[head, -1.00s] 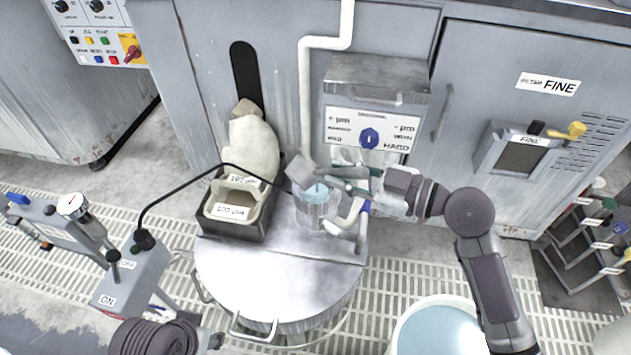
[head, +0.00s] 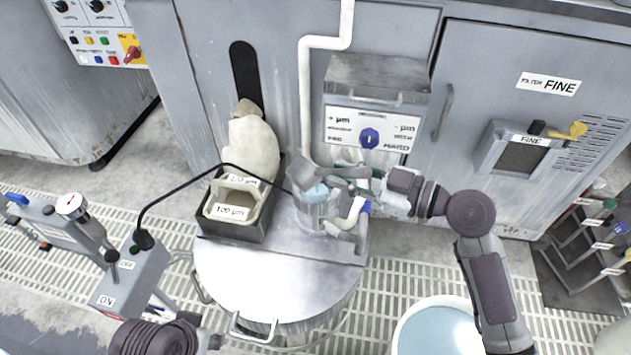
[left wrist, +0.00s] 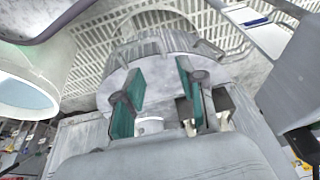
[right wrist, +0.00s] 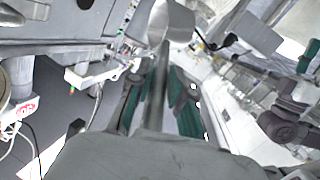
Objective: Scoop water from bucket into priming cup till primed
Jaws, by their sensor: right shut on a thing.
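The clear priming cup (head: 316,214) stands on the round metal lid, with light blue water showing near its top. My right gripper (head: 362,180) is shut on the handle of a grey metal scoop (head: 306,174), whose head is tilted over the cup's rim. Whether scoop and cup touch I cannot tell. In the right wrist view the scoop handle (right wrist: 155,95) runs between the teal finger pads. The white bucket (head: 397,338) of blue water is at the bottom right; it also shows in the left wrist view (left wrist: 62,62). My left gripper (left wrist: 157,95) is open and empty.
A dark box (head: 234,228) with labelled trays and a cream sack (head: 252,148) stand left of the cup. A white pipe (head: 306,90) and a control box (head: 376,85) are behind it. The lid's (head: 270,285) front is clear. A black cable arches above the trays.

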